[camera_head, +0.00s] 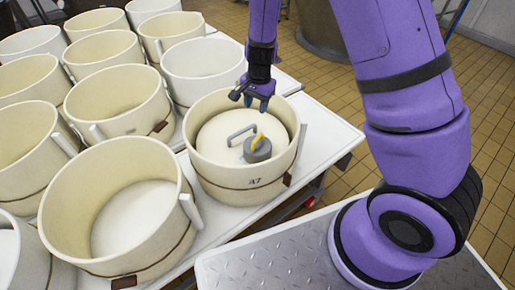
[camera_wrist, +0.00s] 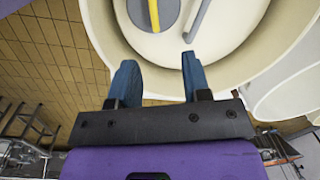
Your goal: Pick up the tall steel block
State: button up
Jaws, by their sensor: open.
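A grey metal weight (camera_head: 258,152), round with a yellow bar on top, sits on the cream lid (camera_head: 216,133) inside the vat marked A7. It looks like the steel block, though it is round and rather short. My gripper (camera_head: 258,102) is open and empty, pointing down above the far part of the vat, apart from the weight. In the wrist view my two blue fingers (camera_wrist: 158,65) stand apart over the vat's rim.
A grey lid handle (camera_head: 240,132) stands close beside the weight. The vat's raised rim (camera_head: 206,175) surrounds both. Several cream vats (camera_head: 118,200) crowd the white table to the left. Tiled floor (camera_head: 330,75) lies beyond the table.

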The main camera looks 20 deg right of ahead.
jog(key=m, duration=0.1)
send_near(258, 137)
jog(key=shift+w+a+h, duration=0.2)
jog(key=shift+a+h, duration=0.2)
jog(key=shift+a, duration=0.15)
notch_tip(258, 137, down, 11)
jog(key=shift+s+d+r, duration=0.1)
jog(key=shift+d+r, duration=0.05)
jog(key=shift+r, duration=0.05)
jog(key=shift+c, duration=0.4)
grip_shut()
dwell(0.8)
